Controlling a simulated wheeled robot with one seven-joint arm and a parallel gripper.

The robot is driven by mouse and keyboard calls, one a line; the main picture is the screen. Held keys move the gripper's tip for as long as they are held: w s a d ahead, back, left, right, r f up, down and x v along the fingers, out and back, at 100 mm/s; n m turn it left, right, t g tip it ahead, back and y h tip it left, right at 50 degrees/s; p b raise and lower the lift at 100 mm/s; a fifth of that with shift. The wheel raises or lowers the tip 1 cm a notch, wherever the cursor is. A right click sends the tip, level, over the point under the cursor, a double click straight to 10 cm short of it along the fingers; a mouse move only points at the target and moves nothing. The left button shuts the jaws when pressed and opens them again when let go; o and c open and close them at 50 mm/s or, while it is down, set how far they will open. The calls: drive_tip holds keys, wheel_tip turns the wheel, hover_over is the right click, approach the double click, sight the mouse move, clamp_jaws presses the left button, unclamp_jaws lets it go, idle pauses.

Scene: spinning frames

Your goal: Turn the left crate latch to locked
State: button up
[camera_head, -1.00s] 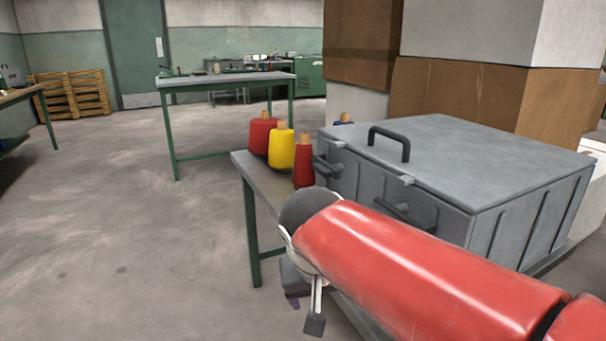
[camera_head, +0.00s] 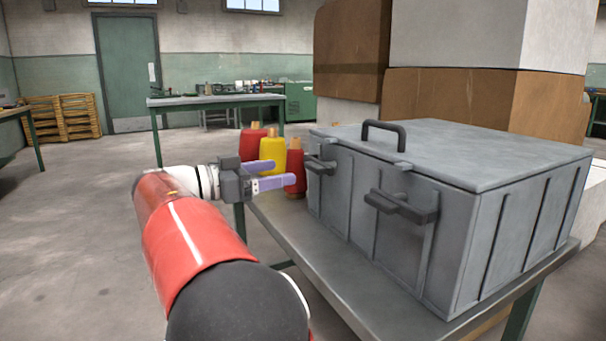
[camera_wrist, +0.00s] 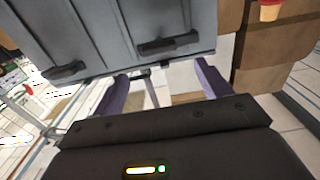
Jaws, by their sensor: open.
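The grey crate (camera_head: 375,235) stands closed on a table, with two dark latches on its front. The left latch (camera_head: 320,165) has its bar lying roughly level below the lid edge; the right latch (camera_head: 400,207) looks alike. My gripper (camera_head: 281,174) is open and empty, its purple fingers pointing at the left latch from the left and apart from it. In the wrist view, which looks upside down, the left latch (camera_wrist: 168,43) lies ahead between my spread fingers (camera_wrist: 162,78), and the right latch (camera_wrist: 65,71) is farther left.
Red and yellow thread spools (camera_head: 271,155) stand behind my fingers, left of the crate. A black handle (camera_head: 384,134) rises from the lid. Cardboard boxes (camera_head: 470,98) stand behind the crate. The tabletop (camera_head: 330,258) in front of the crate is bare.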

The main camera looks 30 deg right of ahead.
sight(310, 167)
drive_tip(key=d, duration=0.7)
drive_tip(key=shift+d, duration=0.1)
drive_tip(key=c, duration=1.4)
drive_tip(key=shift+w, duration=0.1)
